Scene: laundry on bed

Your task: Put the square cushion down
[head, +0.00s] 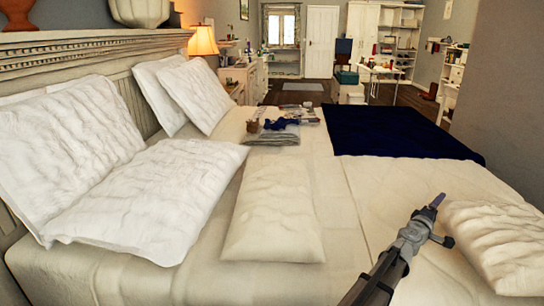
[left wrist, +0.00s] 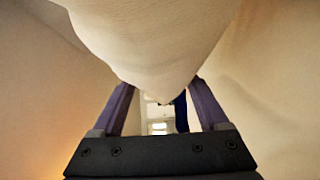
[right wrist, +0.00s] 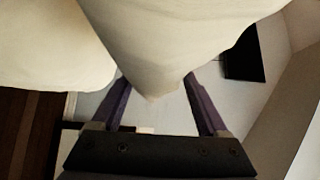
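A plump off-white square cushion (head: 495,248) is at the right edge of the head view, over the near right part of the bed. My left gripper (head: 444,220) is at its left edge, fingers spread wide. In the left wrist view pale cushion fabric (left wrist: 155,40) fills the top, tapers between the spread fingers and covers the fingertips. My right gripper (right wrist: 155,100) is outside the head view. Its wrist view shows similar wide-apart fingers with pale fabric (right wrist: 165,45) tapering between them and hiding the tips. How firmly the fabric touches the fingers cannot be seen.
Another pale cushion (head: 274,210) lies flat mid-bed. White pillows (head: 150,195) lie along the headboard (head: 120,65). Folded clothes (head: 272,136) and a navy blanket (head: 395,132) are farther back. The cream cover (head: 340,225) between the cushions is bare.

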